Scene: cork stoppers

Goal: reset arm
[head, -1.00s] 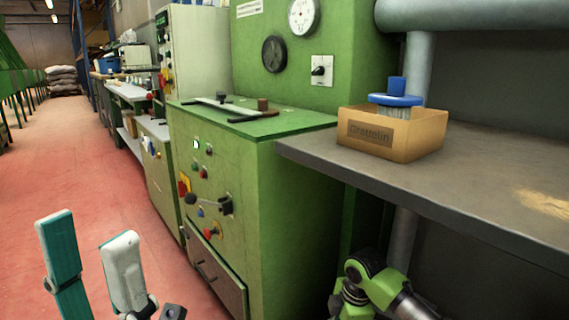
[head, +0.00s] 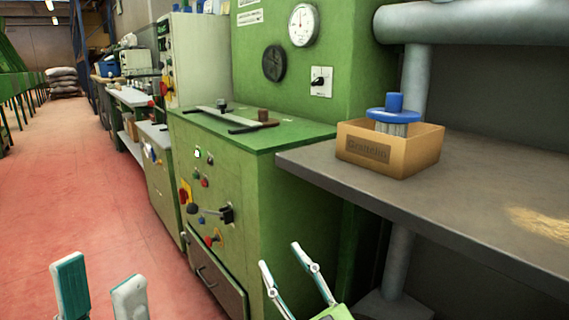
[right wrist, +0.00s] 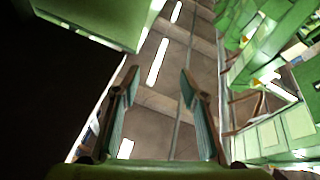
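My left gripper (head: 100,296) is at the bottom left of the head view, over the red floor. Its two fingers stand apart and nothing is between them. My right gripper (head: 280,258) is at the bottom middle, in front of the green machine (head: 230,185), with its fingers pointing up and spread. In the right wrist view its fingers (right wrist: 158,100) are apart with only ceiling and lamps between them. A cardboard box (head: 402,160) with a blue-topped brush (head: 394,112) in it stands on the grey bench, away from both grippers.
The grey bench (head: 470,210) juts out at the right, and a grey pipe (head: 398,255) runs below it. The machine has protruding knobs and a lever (head: 226,213). The red floor (head: 90,190) is clear to the left.

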